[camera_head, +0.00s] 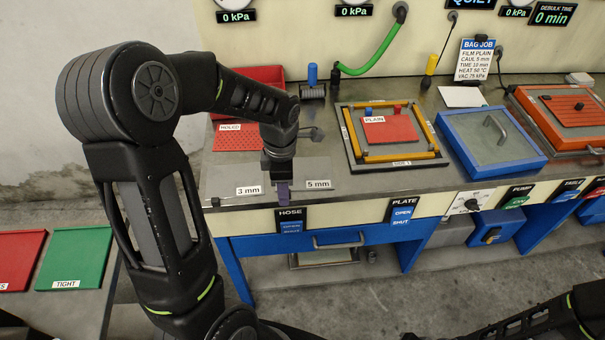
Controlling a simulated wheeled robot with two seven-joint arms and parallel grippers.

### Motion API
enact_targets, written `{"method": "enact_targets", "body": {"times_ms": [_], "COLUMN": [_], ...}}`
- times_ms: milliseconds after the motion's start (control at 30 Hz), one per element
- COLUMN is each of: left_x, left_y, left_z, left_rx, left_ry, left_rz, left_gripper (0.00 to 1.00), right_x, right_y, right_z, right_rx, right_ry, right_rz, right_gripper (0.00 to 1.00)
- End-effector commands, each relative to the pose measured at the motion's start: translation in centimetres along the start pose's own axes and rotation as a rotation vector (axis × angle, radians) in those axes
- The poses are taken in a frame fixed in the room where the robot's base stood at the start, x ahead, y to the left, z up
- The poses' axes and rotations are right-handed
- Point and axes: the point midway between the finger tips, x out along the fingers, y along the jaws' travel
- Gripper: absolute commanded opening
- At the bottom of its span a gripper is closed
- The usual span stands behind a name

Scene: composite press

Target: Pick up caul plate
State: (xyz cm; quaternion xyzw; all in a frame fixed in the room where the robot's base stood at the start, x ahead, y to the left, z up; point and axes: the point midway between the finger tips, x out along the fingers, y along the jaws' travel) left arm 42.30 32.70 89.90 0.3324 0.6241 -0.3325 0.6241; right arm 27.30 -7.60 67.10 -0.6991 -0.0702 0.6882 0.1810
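Two thin grey caul plates lie side by side at the front left of the bench, one labelled 3 mm (228,174) and one labelled 5 mm (318,170). My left gripper (284,195) points down at the bench's front edge, between the two labels. It overlaps the plates' inner edges in the picture. I cannot tell whether its fingers touch a plate or are open or shut. A job card (474,60) reads CAUL 5 mm. My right arm shows at the bottom right, its gripper out of view.
A framed tool with a red PLAIN sheet (388,130) and a blue-framed box (490,138) stand right. Green (75,256) and red trays are on the left table.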

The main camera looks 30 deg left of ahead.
Motion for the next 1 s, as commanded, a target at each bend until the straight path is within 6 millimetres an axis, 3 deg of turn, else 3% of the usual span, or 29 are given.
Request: {"method": "enact_targets", "body": {"times_ms": [267,767,1000], "left_x": [-0.03,-0.03,-0.03], "left_y": [0.01,0.01,0.01], "left_z": [0.00,0.00,0.00], "left_rx": [0.000,0.000,0.000], "left_ry": [0.000,0.000,0.000], "left_rz": [0.000,0.000,0.000], "left_gripper": [0.40,0.00,0.00], "right_x": [0.00,-0.01,-0.01], "right_y": [-0.01,-0.01,-0.01], "right_z": [0.00,-0.01,-0.01], "right_rx": [0.000,0.000,0.000], "right_ry": [0.000,0.000,0.000], "right_rz": [0.000,0.000,0.000], "right_gripper": [0.36,0.36,0.36]}}
